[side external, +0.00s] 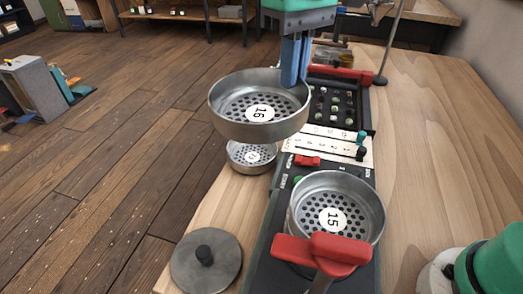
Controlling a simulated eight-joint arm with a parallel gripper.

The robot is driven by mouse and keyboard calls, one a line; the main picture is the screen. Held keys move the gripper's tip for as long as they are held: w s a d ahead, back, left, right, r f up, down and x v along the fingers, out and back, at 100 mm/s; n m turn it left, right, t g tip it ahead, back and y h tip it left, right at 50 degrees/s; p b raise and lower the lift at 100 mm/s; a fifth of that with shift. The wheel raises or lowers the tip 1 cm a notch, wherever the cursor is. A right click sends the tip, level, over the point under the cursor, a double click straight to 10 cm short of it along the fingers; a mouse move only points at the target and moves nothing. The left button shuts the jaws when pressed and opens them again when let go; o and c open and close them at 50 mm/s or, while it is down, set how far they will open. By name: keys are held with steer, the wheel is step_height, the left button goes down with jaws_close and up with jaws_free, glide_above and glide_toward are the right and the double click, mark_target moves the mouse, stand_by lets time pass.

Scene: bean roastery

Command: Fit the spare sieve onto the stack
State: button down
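A metal sieve marked 16 (261,113) hangs level in the air, left of the long dark device. My gripper (294,78) has its blue fingers at the far right part of this sieve's rim and appears shut on it. The fingertips are partly hidden by the rim. The stack shows a metal sieve marked 15 (333,218) on top, in the near part of the device. It is nearer the camera and to the right of the held sieve. Its lower parts are hidden. A smaller-looking perforated sieve (252,155) shows below the held one, partly covered by it.
A red clamp handle (320,249) sits in front of the stack and overlaps its near rim. A round lid with a black knob (205,262) lies on the wooden table at left. A bean tray (330,105) and numbered card (325,142) lie behind.

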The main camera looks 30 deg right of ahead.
steer(key=s+d, duration=0.4)
steer(key=s, duration=0.7)
step_height(320, 180, down, 7)
steer(key=shift+d+r+y, duration=0.15)
steer(key=shift+y, duration=0.25)
steer(key=shift+f, duration=0.6)
stand_by(0.7)
steer(key=c, duration=1.2)
jaws_free()
steer(key=shift+c, duration=0.2)
step_height(320, 180, up, 11)
steer(key=d, duration=0.1)
steer(key=shift+w, duration=0.15)
